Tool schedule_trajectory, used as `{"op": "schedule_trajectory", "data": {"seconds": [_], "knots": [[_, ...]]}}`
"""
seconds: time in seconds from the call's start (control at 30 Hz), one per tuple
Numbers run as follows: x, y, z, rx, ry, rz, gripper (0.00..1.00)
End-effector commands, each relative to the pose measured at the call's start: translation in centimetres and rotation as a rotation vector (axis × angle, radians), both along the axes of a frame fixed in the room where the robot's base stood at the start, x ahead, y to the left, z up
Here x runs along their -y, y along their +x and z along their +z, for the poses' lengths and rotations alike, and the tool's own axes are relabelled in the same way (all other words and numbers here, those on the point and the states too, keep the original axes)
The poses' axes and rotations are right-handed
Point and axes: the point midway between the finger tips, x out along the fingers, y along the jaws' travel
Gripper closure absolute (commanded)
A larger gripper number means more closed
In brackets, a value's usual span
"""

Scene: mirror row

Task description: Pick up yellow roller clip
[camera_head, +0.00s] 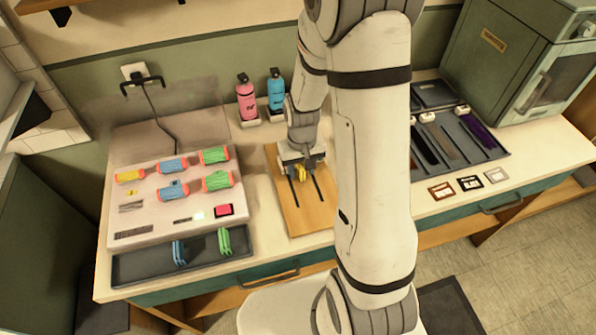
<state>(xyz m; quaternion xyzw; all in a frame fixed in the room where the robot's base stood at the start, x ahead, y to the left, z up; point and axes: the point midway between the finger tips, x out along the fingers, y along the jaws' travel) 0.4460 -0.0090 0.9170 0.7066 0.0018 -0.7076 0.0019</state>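The yellow roller clip (300,174) is a small yellow shape at the wooden board (290,218), near the board's back end. My gripper (301,172) points down right over it, with the clip between or just below the dark fingers. Part of the clip is hidden by my gripper. I cannot tell whether the fingers touch the clip or whether it is raised off the board.
A pale roller station (160,212) with yellow, blue and green rollers stands left. Its front tray (140,265) holds a blue clip (179,251) and a green clip (224,241). Pink (246,98) and blue (275,90) bottles stand behind. A dark tray (462,150) lies right.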

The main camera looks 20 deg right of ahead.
Motion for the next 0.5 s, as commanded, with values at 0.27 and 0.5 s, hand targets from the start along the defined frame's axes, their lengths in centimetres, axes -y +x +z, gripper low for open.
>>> {"op": "schedule_trajectory", "data": {"seconds": [0.27,0.5], "knots": [[0.02,0.00,-0.33,0.001,0.000,-0.001,0.60],[0.04,0.00,-0.31,0.001,0.000,-0.001,0.79]]}}
